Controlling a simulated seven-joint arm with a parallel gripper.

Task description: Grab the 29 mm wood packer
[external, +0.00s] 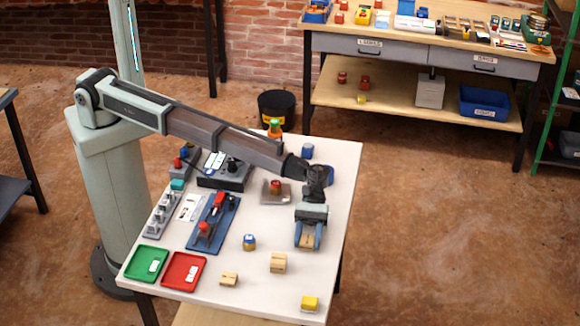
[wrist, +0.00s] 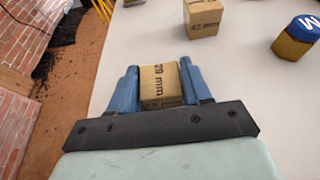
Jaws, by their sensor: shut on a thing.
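The 29 mm wood packer (wrist: 160,82) is a tan block with "29 mm" printed in dark letters on its top. In the wrist view it sits between the two blue fingers of my gripper (wrist: 163,84), which is shut on it. In the external view my gripper (external: 308,238) points down at the right side of the white table (external: 325,170), with the packer (external: 309,240) partly hidden between the fingers. I cannot tell whether the packer touches the table.
Another wood block (external: 278,263) stands left of and nearer than my gripper, and a smaller one (external: 229,279) lies further left. A blue-topped jar (external: 249,242), a yellow block (external: 310,303), a green tray (external: 147,264) and a red tray (external: 183,270) are also on the table.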

